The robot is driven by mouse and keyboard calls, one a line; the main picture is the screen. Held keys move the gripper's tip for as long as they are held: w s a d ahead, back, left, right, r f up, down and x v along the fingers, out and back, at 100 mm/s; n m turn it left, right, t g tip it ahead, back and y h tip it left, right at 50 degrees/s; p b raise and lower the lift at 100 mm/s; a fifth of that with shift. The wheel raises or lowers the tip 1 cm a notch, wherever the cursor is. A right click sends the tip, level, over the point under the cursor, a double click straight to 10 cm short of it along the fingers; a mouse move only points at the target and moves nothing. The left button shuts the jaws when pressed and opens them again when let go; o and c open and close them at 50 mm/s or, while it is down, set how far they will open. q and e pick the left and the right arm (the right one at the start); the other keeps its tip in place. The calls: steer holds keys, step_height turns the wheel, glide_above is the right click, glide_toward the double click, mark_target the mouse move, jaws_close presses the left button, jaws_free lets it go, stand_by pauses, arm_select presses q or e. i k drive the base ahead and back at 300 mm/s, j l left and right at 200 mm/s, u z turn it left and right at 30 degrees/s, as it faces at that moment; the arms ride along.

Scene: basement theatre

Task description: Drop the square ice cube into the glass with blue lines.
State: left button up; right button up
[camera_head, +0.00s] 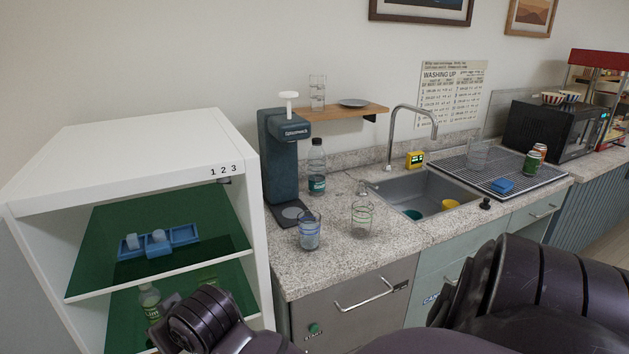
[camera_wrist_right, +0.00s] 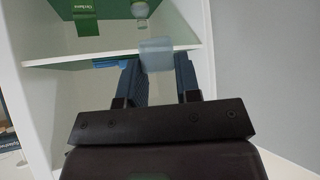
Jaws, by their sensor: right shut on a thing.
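The glass with blue lines (camera_head: 309,231) stands upright on the counter near its left end. My right gripper (camera_wrist_right: 156,61) shows in the right wrist view, its two blue fingers shut on a clear, square-faced ice cube (camera_wrist_right: 156,52). The cube is at the fingertips, in front of the white cabinet's shelf. In the head view this gripper and its cube cannot be made out. A blue ice tray (camera_head: 173,240) with pale cubes lies on the cabinet's upper shelf. My left gripper is not in view.
A glass with green lines (camera_head: 361,217) stands right of the blue-lined one. A dark soda machine (camera_head: 283,150) and a bottle (camera_head: 317,168) stand behind. The white cabinet (camera_head: 140,140) rises at the left. The sink (camera_head: 415,190) and drying rack (camera_head: 500,170) lie farther right.

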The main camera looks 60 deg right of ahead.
mark_target(309, 245)
steer(key=k+l+z, duration=0.4)
steer(key=i+l, duration=0.3)
steer(key=i, duration=0.2)
steer(key=i+l+z, duration=0.15)
steer(key=i+l, duration=0.15)
steer(key=i, duration=0.2)
